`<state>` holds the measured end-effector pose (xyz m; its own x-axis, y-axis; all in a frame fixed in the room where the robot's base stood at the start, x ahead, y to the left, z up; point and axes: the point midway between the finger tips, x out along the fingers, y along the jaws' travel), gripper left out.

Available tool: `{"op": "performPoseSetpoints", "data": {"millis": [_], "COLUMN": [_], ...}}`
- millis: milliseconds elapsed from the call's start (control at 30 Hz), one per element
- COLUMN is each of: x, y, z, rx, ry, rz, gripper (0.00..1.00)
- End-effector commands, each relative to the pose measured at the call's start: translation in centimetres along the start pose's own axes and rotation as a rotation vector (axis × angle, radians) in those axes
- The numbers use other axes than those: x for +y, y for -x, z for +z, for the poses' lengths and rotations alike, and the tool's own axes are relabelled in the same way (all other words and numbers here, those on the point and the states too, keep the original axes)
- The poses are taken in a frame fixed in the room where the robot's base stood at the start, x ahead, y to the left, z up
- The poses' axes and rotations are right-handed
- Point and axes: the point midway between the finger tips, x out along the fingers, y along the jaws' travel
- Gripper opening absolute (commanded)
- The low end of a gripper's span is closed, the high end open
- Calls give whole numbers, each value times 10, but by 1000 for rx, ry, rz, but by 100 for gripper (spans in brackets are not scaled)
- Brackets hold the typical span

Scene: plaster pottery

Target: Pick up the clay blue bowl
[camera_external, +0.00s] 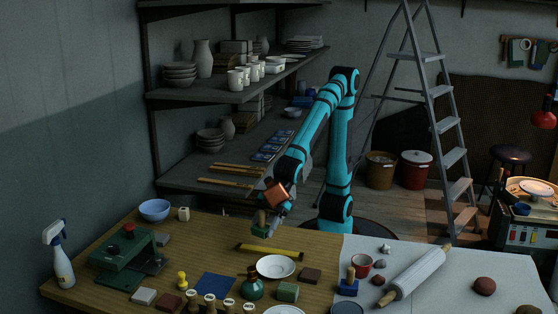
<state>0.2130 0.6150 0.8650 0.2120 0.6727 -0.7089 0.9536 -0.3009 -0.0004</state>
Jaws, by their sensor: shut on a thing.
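A light blue bowl (154,210) stands upright on the wooden table at its back left corner. A smaller bluish bowl (292,112) stands on the middle shelf. My gripper (264,226) is over the back edge of the table, well to the right of the light blue bowl and apart from it.
A yellow bar (270,251) and white plate (276,267) lie near my gripper. Shelves (225,90) rise behind.

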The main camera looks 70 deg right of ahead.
Motion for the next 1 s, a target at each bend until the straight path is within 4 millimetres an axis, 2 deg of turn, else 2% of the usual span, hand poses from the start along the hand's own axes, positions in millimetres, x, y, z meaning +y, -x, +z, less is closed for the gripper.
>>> {"op": "performPoseSetpoints", "data": {"millis": [33, 300, 500, 733, 1000], "x": [-18, -101, -144, -165, -166], "y": [4, 24, 39, 45, 16], "z": [3, 24, 39, 49, 78], "rx": [1, 1, 1, 0, -2], "ry": [23, 127, 186, 216, 218], "rz": [-22, -127, -187, -215, -216], "gripper": [27, 27, 27, 27, 27]}}
